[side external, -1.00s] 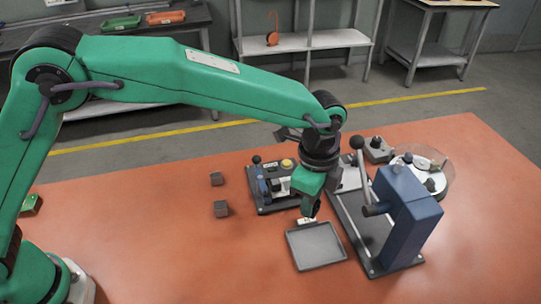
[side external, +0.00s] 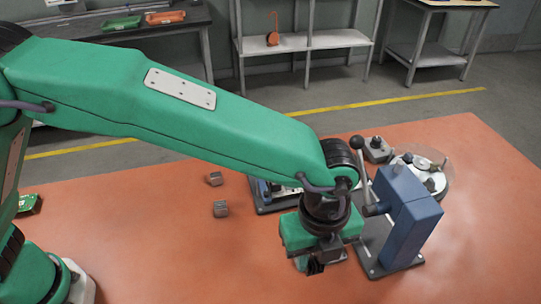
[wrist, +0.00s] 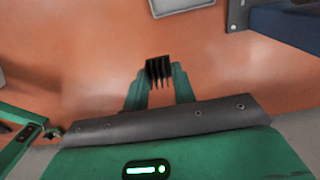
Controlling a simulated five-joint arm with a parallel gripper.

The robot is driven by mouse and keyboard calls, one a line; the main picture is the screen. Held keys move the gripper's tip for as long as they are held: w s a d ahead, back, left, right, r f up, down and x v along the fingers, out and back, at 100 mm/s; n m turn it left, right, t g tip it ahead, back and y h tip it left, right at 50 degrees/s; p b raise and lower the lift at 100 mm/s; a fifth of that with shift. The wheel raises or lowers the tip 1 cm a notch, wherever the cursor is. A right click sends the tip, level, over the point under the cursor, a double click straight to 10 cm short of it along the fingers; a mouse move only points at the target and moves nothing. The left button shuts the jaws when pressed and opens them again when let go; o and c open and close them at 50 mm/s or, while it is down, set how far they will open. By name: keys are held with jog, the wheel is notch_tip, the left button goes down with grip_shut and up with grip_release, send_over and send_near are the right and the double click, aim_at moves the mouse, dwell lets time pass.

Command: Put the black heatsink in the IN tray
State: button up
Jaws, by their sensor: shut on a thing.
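My gripper (wrist: 158,82) is shut on the black heatsink (wrist: 159,69), whose fins show between the fingertips in the wrist view. In the side view the heatsink (side external: 314,267) is a small dark shape under my gripper. A light-grey tray (wrist: 178,6) shows only partly at the top edge of the wrist view, apart from the heatsink. In the side view my gripper and wrist cover most of the tray's place, and its label is hidden. I cannot tell the heatsink's height above the table.
A blue lever press (side external: 404,215) stands close to the right of my gripper. A fixture (side external: 272,200) is partly hidden behind my arm. Two small grey blocks (side external: 215,179) (side external: 220,209) lie to the left. A round turntable (side external: 420,172) stands at the back right. The front-right table is clear.

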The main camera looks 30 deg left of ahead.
jog(key=w+a+f, duration=0.1)
jog(key=w+f, duration=0.1)
jog(key=w, duration=0.1)
jog(key=w+a+f, duration=0.1)
jog(key=w+f, duration=0.1)
jog(key=w, duration=0.2)
jog(key=w+a+f, duration=0.1)
jog(key=w+f, duration=0.1)
jog(key=w, duration=0.1)
jog(key=shift+w+f, duration=0.35)
jog(key=shift+w, duration=0.05)
jog(key=shift+f, duration=0.1)
jog(key=shift+f, duration=1.9)
jog(key=shift+f, duration=0.15)
jog(key=o, duration=0.8)
jog(key=shift+o, duration=0.2)
notch_tip(320, 180, up, 12)
jog(key=shift+r, duration=0.2)
